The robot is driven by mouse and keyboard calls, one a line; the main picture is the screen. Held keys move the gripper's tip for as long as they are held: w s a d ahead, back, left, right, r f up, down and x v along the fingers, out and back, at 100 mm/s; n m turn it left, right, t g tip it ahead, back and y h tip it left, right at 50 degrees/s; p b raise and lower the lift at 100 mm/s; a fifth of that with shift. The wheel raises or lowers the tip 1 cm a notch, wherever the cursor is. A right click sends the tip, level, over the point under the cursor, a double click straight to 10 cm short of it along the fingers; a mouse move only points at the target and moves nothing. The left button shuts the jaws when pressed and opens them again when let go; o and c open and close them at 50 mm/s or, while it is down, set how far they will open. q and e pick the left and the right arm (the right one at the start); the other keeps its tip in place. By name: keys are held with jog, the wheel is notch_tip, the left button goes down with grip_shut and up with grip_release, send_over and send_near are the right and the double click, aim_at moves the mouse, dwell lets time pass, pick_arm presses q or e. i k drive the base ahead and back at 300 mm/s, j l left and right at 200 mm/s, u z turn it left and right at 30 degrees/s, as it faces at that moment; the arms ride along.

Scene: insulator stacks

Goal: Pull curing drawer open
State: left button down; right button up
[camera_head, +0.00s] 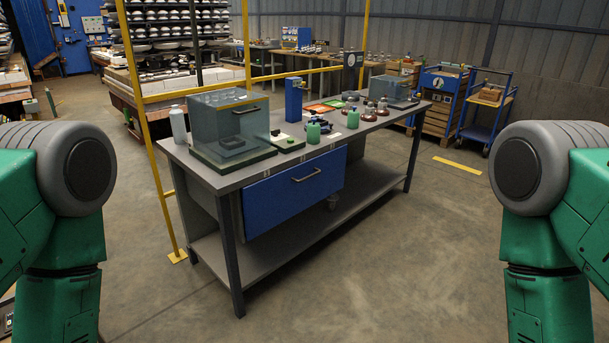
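A blue drawer (292,194) with a dark bar handle (307,175) hangs under the top of the grey workbench (236,180), toward its left half. Its front looks closed, or nearly so; I cannot tell exactly. The bench stands ahead of me, across the middle of the view. My two green arms show at the left and right edges with their grey joints, well apart from the bench. Neither gripper is in view.
On the bench are a clear box (228,125), green bottles (313,130), a blue post device (294,99) and brown insulators (370,112). A lower shelf (330,208) runs beneath. A yellow frame post (150,150) stands at the bench's left. The floor in front is clear.

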aim_at(266, 203)
jog(key=i+l+u, duration=0.1)
jog(key=i+l, duration=0.6)
jog(key=i+l+u, duration=0.15)
jog(key=i+l, duration=0.55)
jog(key=l, duration=0.1)
